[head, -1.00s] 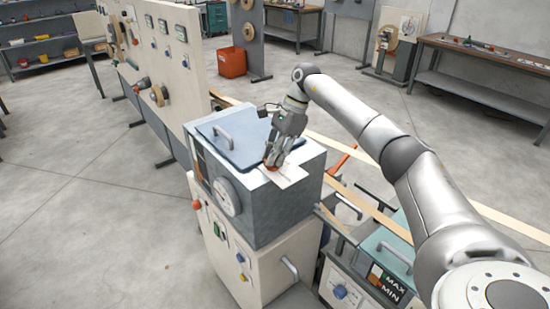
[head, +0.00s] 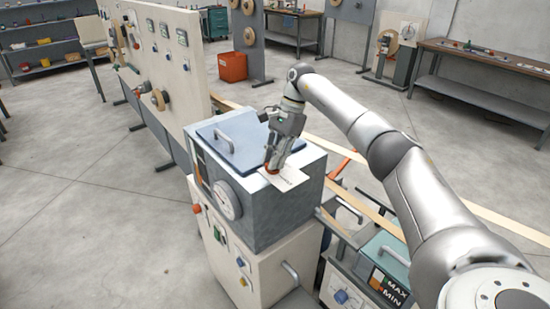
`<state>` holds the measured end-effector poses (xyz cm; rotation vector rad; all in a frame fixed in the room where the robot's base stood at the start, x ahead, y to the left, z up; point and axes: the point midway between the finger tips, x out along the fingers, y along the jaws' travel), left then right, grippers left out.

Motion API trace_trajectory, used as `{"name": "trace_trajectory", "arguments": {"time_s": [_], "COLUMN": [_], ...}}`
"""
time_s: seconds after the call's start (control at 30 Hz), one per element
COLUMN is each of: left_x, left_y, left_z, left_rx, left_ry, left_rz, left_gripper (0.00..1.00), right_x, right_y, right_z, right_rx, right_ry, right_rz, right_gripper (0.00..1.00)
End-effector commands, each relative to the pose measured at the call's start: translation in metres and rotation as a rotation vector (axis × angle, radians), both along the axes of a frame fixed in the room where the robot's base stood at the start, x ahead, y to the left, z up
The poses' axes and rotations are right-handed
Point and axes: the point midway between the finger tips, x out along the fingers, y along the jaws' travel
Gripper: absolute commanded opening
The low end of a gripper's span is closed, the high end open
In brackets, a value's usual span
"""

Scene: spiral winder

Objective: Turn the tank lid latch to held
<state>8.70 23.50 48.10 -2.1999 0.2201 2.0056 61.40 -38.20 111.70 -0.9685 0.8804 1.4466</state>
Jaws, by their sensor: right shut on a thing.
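The tank (head: 262,208) is a grey box on a cream cabinet. Its blue lid (head: 232,152) lies flat on top and has a grey handle (head: 223,139). The tank lid latch (head: 272,171) shows as a small red part on a white plate (head: 292,180), at the lid's front right corner. My right gripper (head: 273,166) points down and is shut on the latch, and its fingers hide most of it. I cannot read which position the latch is in. My left gripper is not in view.
A round dial (head: 227,199) is on the tank's front, with knobs on the cabinet (head: 262,265) below. A teal-lidded unit (head: 388,252) with a MAX/MIN label stands to the right. A tall cream panel (head: 172,70) rises behind on the left. Open floor lies at left.

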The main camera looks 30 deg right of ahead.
Motion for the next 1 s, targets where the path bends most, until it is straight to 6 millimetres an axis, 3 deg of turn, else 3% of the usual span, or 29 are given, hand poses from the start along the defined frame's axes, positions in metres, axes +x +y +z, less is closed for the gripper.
{"name": "trace_trajectory", "arguments": {"time_s": [0.03,0.2,0.57,0.67,1.0], "left_x": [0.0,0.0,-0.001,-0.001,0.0], "left_y": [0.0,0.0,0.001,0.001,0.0], "left_z": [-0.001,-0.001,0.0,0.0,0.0], "left_rx": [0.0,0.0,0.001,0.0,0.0], "left_ry": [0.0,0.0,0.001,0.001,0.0], "left_rz": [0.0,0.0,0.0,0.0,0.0], "left_gripper": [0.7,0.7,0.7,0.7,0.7], "right_x": [-0.003,-0.002,0.0,0.001,0.003], "right_y": [0.001,0.002,-0.001,-0.005,-0.031], "right_z": [-0.006,-0.006,0.002,0.013,0.078], "right_rx": [-0.003,-0.002,-0.001,-0.001,0.0], "right_ry": [0.013,0.013,0.004,0.001,0.004], "right_rz": [0.011,0.009,0.003,0.002,0.003], "right_gripper": [0.17,0.36,0.36,0.36,0.36]}}
